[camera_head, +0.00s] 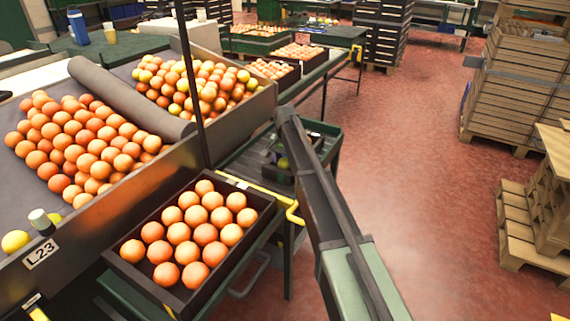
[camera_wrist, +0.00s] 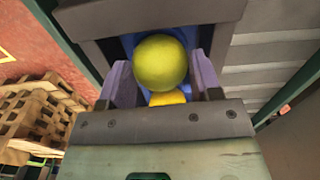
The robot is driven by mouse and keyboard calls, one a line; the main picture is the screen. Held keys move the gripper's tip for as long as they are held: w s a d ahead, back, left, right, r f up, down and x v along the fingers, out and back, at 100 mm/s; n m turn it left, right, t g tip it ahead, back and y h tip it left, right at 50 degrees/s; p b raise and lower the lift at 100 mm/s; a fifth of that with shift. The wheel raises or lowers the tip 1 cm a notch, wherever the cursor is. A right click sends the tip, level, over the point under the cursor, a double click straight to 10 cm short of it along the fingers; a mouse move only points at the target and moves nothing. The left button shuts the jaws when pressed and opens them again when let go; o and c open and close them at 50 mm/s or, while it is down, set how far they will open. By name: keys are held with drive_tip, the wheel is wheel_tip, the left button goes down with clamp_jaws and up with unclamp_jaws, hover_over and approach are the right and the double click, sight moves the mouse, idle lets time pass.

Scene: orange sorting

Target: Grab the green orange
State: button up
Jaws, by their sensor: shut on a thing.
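The green orange (camera_wrist: 161,60) is yellow-green and sits between the two purple-grey fingers of my gripper (camera_wrist: 160,77) in the wrist view. The fingers are shut on it, one on each side. It is over a dark box (camera_wrist: 228,12) with a blue inside. In the head view, my arm reaches to a dark box on a green cart, where a small yellow-green fruit (camera_head: 283,162) shows; my fingers are too small to make out there.
A dark crate (camera_head: 120,263) of orange fruit stands at the front. Sloped bins at left hold orange and some yellow-green fruit. A yellow-orange thing (camera_wrist: 168,98) shows below the held fruit. Stacked wooden pallets (camera_head: 515,85) stand at right; the red floor between is clear.

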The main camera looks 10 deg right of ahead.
sight(285, 158)
drive_tip(key=shift+r, duration=0.1)
wheel_tip(285, 158, up, 20)
drive_tip(key=p, duration=2)
